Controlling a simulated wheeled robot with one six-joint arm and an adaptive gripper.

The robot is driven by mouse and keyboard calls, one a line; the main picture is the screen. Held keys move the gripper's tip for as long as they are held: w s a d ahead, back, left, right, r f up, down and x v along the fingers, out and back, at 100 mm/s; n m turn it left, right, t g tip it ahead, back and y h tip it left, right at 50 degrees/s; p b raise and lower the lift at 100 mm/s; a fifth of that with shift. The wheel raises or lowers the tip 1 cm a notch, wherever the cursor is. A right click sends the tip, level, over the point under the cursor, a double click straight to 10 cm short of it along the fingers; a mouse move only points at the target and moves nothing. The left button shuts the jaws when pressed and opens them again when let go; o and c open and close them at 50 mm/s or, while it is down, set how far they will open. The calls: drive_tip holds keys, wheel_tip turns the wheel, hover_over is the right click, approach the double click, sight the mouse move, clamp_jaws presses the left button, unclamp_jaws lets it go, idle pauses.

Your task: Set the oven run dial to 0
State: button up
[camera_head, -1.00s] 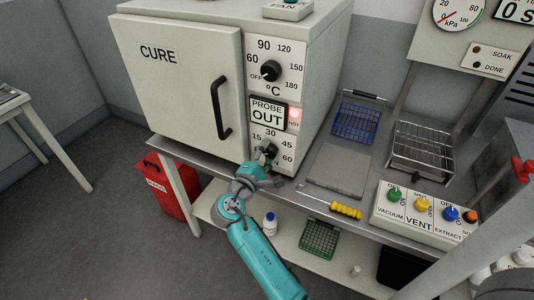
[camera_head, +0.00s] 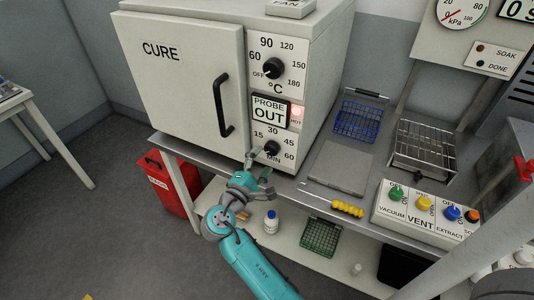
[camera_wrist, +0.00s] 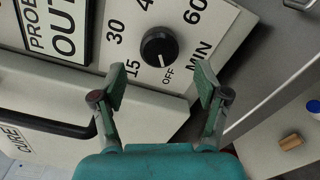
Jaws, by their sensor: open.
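The oven (camera_head: 190,80), marked CURE, stands on the bench with its door shut. Its lower dial (camera_head: 272,148), the minute dial with 15, 30, 45 and 60, is a round black knob. In the wrist view the knob (camera_wrist: 158,47) is in full view, with OFF printed just below it. A pale mark on the knob appears to face OFF, but it is small. My gripper (camera_head: 262,167) is open and empty, just in front of and below the knob and apart from it. In the wrist view its fingers (camera_wrist: 160,85) are spread below the knob.
The temperature dial (camera_head: 273,68) is above, with a PROBE OUT display (camera_head: 269,111) and lit red lamp (camera_head: 297,113). The door handle (camera_head: 221,107) sticks out at left. A yellow-handled tool (camera_head: 347,209) and VENT panel (camera_head: 425,217) are at right.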

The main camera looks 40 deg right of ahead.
drive_tip(key=v, duration=0.7)
idle(0.4)
drive_tip(key=s+a+f+n+t+y, duration=0.1)
drive_tip(key=s+f+n+t+y, duration=0.35)
drive_tip(key=f, duration=0.75)
drive_tip(key=s+a+f+m+t+y, duration=0.1)
drive_tip(key=s+a+f+y, duration=0.25)
drive_tip(key=s, duration=0.25)
drive_tip(key=s+a+f+m+y, duration=0.2)
drive_tip(key=s+f+y, duration=0.15)
drive_tip(key=s, duration=0.25)
drive_tip(key=s+a+r+m+t+y, duration=0.1)
drive_tip(key=s+a+r+m+y, duration=0.15)
drive_tip(key=s, duration=0.35)
drive_tip(key=s+a+r+m+y, duration=0.1)
drive_tip(key=s+a+y, duration=0.15)
drive_tip(key=s, duration=0.35)
drive_tip(key=s+a+r+m+t, duration=0.1)
drive_tip(key=s+r+m+t, duration=0.1)
drive_tip(key=s+r+m, duration=0.4)
wheel_tip(320, 180, up, 4)
drive_tip(key=shift+s+f+m, duration=0.1)
drive_tip(key=shift+s+m, duration=0.2)
drive_tip(key=shift+s, duration=0.55)
drive_tip(key=shift+y, duration=0.25)
